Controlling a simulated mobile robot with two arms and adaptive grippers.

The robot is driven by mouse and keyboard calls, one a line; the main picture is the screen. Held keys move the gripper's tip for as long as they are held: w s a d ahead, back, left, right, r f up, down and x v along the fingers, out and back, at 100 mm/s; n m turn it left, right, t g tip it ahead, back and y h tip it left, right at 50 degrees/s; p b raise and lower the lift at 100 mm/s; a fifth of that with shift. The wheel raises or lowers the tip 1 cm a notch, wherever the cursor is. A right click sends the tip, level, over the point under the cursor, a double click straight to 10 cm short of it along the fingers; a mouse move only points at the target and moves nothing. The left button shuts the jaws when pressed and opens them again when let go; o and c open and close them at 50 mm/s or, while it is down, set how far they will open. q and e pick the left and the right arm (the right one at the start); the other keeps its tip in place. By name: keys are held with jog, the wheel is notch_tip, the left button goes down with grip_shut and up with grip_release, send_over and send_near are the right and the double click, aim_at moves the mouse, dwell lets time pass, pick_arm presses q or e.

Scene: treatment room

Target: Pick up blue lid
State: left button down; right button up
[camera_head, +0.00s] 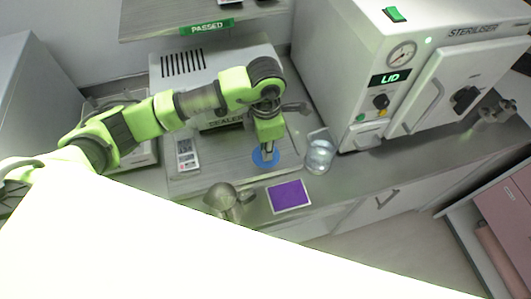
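The blue lid (260,162) is a small round blue disc on the counter side of the sealer, left of a clear glass beaker (319,153). My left gripper (267,152) points down right over the lid, and its fingers cover part of it. The fingertips look close together at the lid, but I cannot tell whether they grip it or only touch it. I cannot tell whether the lid rests on the surface or is slightly raised. My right gripper is not visible.
A metal jug (228,203) and a purple square mat (289,196) lie near the counter's front edge. The steriliser (420,75) stands right of the beaker. The sealer (200,68) stands behind my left arm. A large white overexposed area fills the lower left.

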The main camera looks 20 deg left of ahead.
pick_arm(q)
jog(key=shift+s+f, duration=0.2)
jog(key=shift+f, duration=0.05)
